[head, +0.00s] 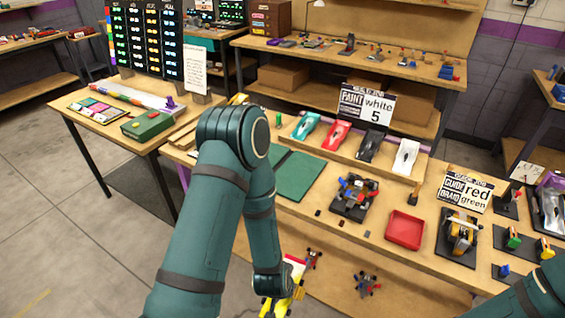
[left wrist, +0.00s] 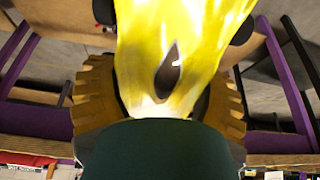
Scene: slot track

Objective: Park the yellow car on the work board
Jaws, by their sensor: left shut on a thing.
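The yellow car (head: 279,308) is low at the bottom middle of the head view, in front of the bench edge and partly hidden by my left arm. In the left wrist view its glossy yellow body (left wrist: 190,35), with a dark pointed opening, fills the upper middle. My left gripper (left wrist: 160,95) is shut on it, with tan ridged pads on both sides. A flat green board (head: 300,172), which looks like the work board, lies on the bench, partly behind my left arm. No car lies on its visible part. Only part of my right arm shows at bottom right; its gripper is out of view.
Several cars, one a white car (head: 405,157), stand along the bench back. A dark fixture (head: 354,197), a red tray (head: 404,230) and a yellow-topped fixture (head: 459,234) stand right of the board. A lower shelf (head: 345,285) holds small parts.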

